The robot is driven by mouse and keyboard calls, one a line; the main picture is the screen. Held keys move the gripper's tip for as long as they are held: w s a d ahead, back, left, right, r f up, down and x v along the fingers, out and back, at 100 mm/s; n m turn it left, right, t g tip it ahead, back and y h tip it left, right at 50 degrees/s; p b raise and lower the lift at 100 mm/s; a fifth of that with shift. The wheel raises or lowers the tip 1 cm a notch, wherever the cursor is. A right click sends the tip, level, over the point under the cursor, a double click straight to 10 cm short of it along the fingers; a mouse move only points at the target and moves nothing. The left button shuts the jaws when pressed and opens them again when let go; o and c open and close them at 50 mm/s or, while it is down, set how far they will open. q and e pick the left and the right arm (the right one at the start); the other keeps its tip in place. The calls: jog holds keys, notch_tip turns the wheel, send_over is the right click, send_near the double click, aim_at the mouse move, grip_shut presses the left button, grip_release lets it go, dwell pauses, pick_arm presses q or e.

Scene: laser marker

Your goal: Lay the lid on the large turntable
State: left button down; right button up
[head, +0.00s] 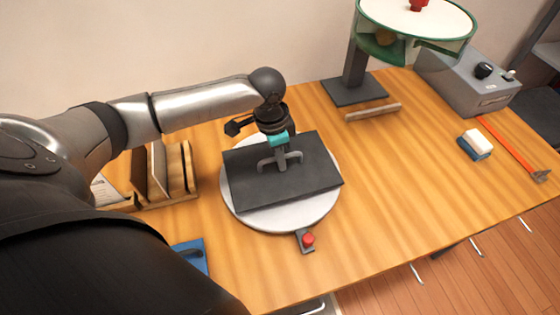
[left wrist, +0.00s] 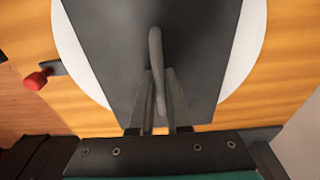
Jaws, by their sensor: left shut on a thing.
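The lid (head: 310,186) is a dark grey rectangular plate with a grey bar handle (head: 290,158) on top. It is over the large turntable (head: 270,222), a round light grey disc on the wooden table, and its corners reach past the disc's edge. I cannot tell whether it touches the disc. My left gripper (head: 280,160) is shut on the handle from above. In the left wrist view the two fingers (left wrist: 160,100) hold the handle (left wrist: 156,50), with the lid (left wrist: 100,40) beneath and the turntable (left wrist: 247,50) showing on both sides. My right gripper is not in view.
A red-knobbed lever (head: 307,240) sticks out at the turntable's front. A wooden rack (head: 165,198) and a blue object (head: 190,254) are at left. A stand with a green-rimmed disc (head: 415,18), a grey control box (head: 470,82) and a blue-white block (head: 475,145) are right.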

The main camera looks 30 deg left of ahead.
aim_at(274, 158)
pick_arm(q)
jog(key=shift+f, duration=0.55)
jog(key=shift+f, duration=0.1)
jog(key=c, duration=0.9)
grip_release()
jog(key=shift+f, duration=0.1)
jog(key=r, duration=0.4)
jog(key=r+p, duration=0.1)
jog(key=r, duration=0.3)
jog(key=s+a+r+p, duration=0.1)
jog(key=r, duration=0.3)
jog(key=shift+r, duration=0.2)
